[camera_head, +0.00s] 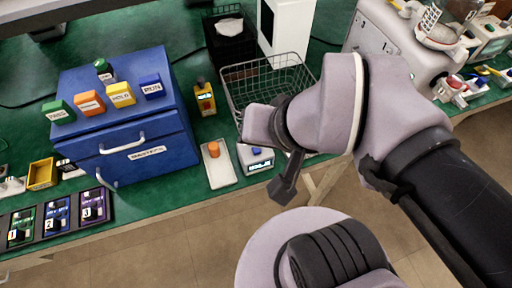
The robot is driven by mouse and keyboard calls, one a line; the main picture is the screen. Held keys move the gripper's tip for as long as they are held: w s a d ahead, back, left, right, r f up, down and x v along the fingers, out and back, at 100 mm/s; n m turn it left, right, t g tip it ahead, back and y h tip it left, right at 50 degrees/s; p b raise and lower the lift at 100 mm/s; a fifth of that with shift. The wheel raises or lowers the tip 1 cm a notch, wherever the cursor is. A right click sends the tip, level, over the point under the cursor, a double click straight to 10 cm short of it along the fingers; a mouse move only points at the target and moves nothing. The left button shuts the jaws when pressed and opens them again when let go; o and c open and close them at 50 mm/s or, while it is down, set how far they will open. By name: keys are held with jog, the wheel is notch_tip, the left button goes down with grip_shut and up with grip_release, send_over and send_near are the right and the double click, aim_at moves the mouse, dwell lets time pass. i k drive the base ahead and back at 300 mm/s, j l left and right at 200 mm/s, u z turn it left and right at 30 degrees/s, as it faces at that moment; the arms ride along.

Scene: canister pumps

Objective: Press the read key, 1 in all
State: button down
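No key with a clearly legible "read" label shows. On top of the blue cabinet (150,165) stand a green key block (58,111), an orange one (89,103), a yellow one (121,94) that seems to say HOLD, and a blue one (152,86) that seems to say RUN. An orange button (213,149) sits on a white plate (219,173) beside the cabinet. A small white device with a display (259,166) is right of the plate. My gripper (285,187) hangs just right of and in front of that device, partly hidden by my wrist; its opening cannot be made out.
A wire basket (236,100) stands behind my wrist. A yellow device (205,98) is beside the cabinet. A yellow box (41,174) and a tray of numbered modules (55,238) are at left. A large grey machine (385,45) is at right. The bench's front edge is close to my gripper.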

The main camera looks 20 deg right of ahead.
aim_at(256, 151)
jog(key=j+z, duration=0.15)
jog(key=j, duration=1.15)
